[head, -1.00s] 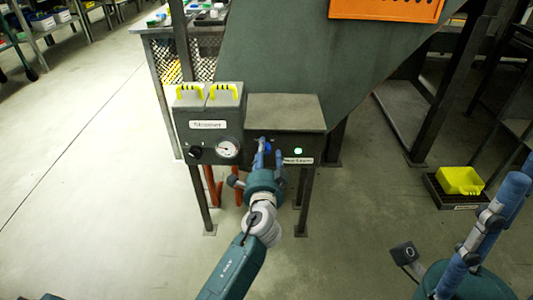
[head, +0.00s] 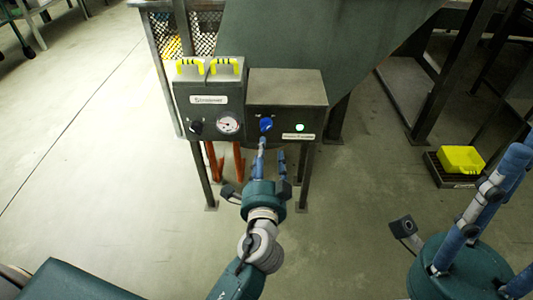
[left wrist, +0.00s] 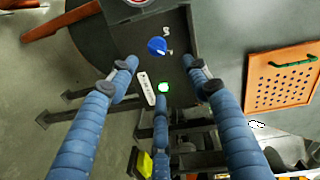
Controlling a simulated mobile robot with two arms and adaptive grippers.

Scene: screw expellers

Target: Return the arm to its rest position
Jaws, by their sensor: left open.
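My left gripper (head: 271,150) is open and empty in front of the grey control box (head: 287,88). Its fingertips are just below the blue knob (head: 266,124) and appear apart from it. In the left wrist view the blue knob (left wrist: 157,46) and lit green light (left wrist: 163,88) show between the spread blue fingers of my left gripper (left wrist: 160,65). My right gripper (head: 480,215) is at the right edge, with its fingers pointing up and partly out of frame.
The floor at left is clear.

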